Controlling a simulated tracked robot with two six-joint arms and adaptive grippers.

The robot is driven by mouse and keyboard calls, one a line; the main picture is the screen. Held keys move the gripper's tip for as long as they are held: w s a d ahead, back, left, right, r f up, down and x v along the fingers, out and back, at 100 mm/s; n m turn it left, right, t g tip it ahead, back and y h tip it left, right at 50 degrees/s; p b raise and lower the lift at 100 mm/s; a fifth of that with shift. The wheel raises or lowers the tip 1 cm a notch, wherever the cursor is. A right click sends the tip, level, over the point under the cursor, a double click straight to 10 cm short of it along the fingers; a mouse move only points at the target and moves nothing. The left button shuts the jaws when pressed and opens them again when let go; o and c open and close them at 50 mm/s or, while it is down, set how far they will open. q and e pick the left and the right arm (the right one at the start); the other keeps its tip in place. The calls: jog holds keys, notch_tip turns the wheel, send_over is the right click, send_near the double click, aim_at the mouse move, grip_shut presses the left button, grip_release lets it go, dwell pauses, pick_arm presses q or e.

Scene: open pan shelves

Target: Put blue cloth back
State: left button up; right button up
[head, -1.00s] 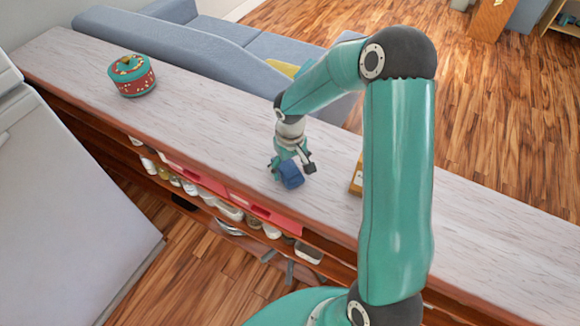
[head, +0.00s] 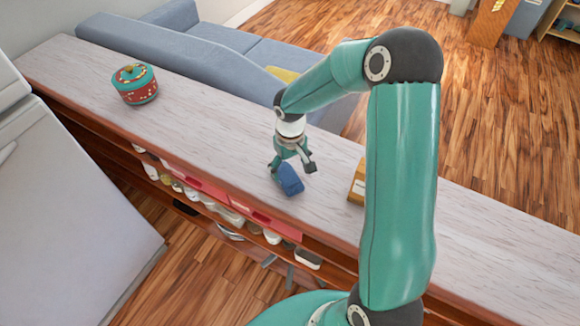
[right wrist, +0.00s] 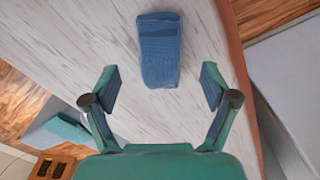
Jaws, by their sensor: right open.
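The blue cloth (head: 291,180) is a folded, rounded block lying on the pale wooden shelf top. It also shows in the right wrist view (right wrist: 160,50), at upper centre, flat on the boards. My right gripper (head: 293,167) is just above and behind the cloth in the head view. In the right wrist view my gripper's two fingers (right wrist: 160,87) are spread wide. The cloth lies beyond and between their tips, with clear gaps on both sides. Nothing is held. My left gripper is in neither view.
A teal and red round tin (head: 138,90) stands at the far left of the shelf top (head: 215,125). A brown box (head: 357,184) stands right of the cloth, partly behind my arm. Red trays (head: 265,219) and several items fill the shelves below. A blue-grey sofa (head: 190,60) is behind.

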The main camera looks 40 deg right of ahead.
jog(key=shift+r+p, duration=0.55)
jog(key=shift+r, duration=0.45)
jog(key=shift+r, duration=0.1)
notch_tip(320, 180, up, 12)
dwell(0.5)
